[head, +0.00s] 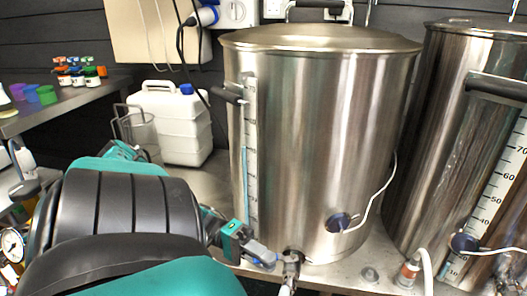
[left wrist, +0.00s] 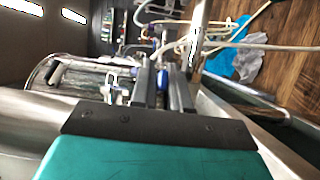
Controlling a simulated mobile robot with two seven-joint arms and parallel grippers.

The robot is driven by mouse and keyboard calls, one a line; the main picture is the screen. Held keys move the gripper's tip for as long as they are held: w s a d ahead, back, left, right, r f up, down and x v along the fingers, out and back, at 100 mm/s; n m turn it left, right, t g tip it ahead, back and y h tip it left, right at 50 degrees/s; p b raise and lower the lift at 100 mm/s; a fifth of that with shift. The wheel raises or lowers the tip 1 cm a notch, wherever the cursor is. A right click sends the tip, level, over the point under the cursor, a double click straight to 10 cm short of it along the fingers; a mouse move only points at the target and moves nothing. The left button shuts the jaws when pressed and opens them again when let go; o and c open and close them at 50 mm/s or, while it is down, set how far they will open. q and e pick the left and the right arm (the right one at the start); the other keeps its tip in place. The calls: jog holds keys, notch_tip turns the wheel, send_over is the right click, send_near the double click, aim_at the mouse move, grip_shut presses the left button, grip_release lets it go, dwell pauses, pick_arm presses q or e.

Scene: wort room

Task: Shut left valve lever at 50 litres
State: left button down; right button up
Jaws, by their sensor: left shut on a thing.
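The left kettle (head: 320,130) is a tall steel pot. Its valve (head: 292,262) sits low at the front. A sight gauge (head: 251,150) runs up its left side, with a blue column up to about the middle; the numbers are too small to read surely. My left gripper (head: 262,254) is beside the valve, shut on the blue valve lever. In the left wrist view, a bit of the blue lever (left wrist: 163,75) shows between the dark fingers (left wrist: 162,88); the fingers hide most of it. My right gripper is not in view.
A second steel kettle (head: 455,130) with a gauge stands at the right. A white cable (head: 382,190) hangs on the left kettle's front. Small coloured-lid bottles (head: 80,76) stand on the left bench.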

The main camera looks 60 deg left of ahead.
pick_arm(q)
jog(key=shift+d+f, duration=0.1)
jog(key=c, duration=1.5)
grip_release()
jog(key=shift+c, duration=0.2)
jog(key=shift+o, duration=0.3)
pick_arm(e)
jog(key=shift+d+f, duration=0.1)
pick_arm(q)
jog(key=b+v, duration=0.2)
jog(key=v, duration=1)
jog(key=shift+b, duration=0.3)
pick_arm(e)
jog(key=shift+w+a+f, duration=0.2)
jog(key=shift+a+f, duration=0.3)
pick_arm(q)
jog(key=shift+c, duration=0.4)
